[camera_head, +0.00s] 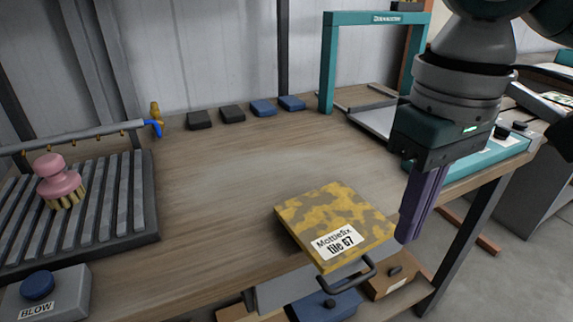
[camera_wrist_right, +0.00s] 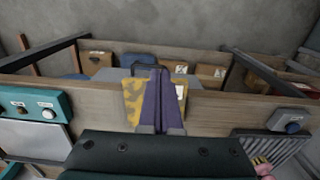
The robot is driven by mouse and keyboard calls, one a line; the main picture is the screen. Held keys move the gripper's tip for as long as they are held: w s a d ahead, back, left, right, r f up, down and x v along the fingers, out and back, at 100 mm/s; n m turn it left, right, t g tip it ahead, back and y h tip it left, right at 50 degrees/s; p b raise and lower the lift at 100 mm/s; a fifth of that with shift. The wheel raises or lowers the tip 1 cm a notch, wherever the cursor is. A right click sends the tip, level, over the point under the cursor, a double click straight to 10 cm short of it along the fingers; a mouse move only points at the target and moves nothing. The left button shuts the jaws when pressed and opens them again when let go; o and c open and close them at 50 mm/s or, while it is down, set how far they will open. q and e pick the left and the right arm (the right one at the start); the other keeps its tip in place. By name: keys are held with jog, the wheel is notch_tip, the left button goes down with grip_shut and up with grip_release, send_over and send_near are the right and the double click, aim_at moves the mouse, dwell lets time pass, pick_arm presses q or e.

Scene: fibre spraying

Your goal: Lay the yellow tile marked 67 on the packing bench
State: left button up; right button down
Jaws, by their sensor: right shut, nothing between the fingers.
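The yellow mottled tile marked 67 (camera_head: 325,215) lies label up on the wooden packing bench (camera_head: 215,200), at its front edge. Its front corner reaches or slightly passes that edge; I cannot tell which. A black handle (camera_head: 350,275) shows just in front of the tile. My right gripper (camera_head: 408,238) has purple fingers, shut and empty, to the right of the tile and apart from it. In the right wrist view the fingers (camera_wrist_right: 158,75) cover the middle of the tile (camera_wrist_right: 132,103). My left gripper is out of view.
A ribbed grey tray (camera_head: 115,205) with a pink brush (camera_head: 58,180) and a BLOW button box (camera_head: 45,295) stand left. Dark and blue blocks (camera_head: 232,113) line the back. A teal frame (camera_head: 328,65) stands back right. Boxes (camera_head: 395,283) sit below the front edge. The bench middle is clear.

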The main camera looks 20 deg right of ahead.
aim_at(333, 224)
notch_tip(333, 224, down, 10)
jog(key=f+b, duration=0.1)
jog(key=b, duration=0.2)
jog(key=shift+w+r+b, duration=0.2)
jog(key=shift+w+r, duration=0.1)
jog(key=shift+w, duration=0.7)
jog(key=shift+w+r+b, duration=0.15)
jog(key=shift+w+r, duration=0.1)
jog(key=shift+w, duration=0.7)
